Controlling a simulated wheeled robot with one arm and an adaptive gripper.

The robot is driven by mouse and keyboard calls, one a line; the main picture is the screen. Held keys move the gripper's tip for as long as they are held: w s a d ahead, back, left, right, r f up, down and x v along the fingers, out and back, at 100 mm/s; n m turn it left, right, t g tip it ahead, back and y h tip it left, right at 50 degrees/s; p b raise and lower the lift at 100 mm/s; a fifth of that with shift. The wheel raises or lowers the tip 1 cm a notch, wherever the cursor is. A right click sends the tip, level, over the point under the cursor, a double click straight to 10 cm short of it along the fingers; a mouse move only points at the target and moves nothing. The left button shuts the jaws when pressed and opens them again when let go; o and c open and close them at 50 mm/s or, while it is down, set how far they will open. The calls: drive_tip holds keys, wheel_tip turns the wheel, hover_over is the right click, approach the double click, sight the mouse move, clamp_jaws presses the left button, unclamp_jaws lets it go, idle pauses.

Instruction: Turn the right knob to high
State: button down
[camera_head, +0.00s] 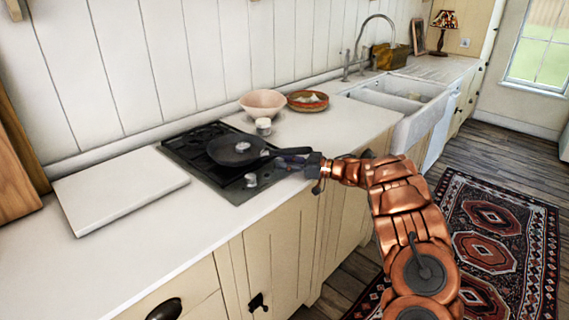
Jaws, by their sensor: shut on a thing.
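The black cooktop (182,147) is set into the white counter, with a dark frying pan (225,155) on it. The left knob (251,180) shows as a small grey knob at the cooktop's front edge. My gripper (287,157) reaches in from the right and is shut at the cooktop's front right corner, where the right knob sits. The right knob is mostly hidden by my gripper's dark fingers, so its setting cannot be read. The pan's right side lies close to the fingers.
A white board (120,188) lies left of the cooktop. A pink bowl (263,103), a small white pot (263,127) and a patterned bowl (307,101) stand behind it. A white sink (408,125) is further right. A patterned rug (500,222) covers part of the floor.

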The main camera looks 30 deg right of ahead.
drive_tip(key=c, duration=0.8)
unclamp_jaws()
drive_tip(key=shift+s, duration=0.1)
drive_tip(key=v, duration=1.1)
drive_tip(key=shift+s+d, duration=0.3)
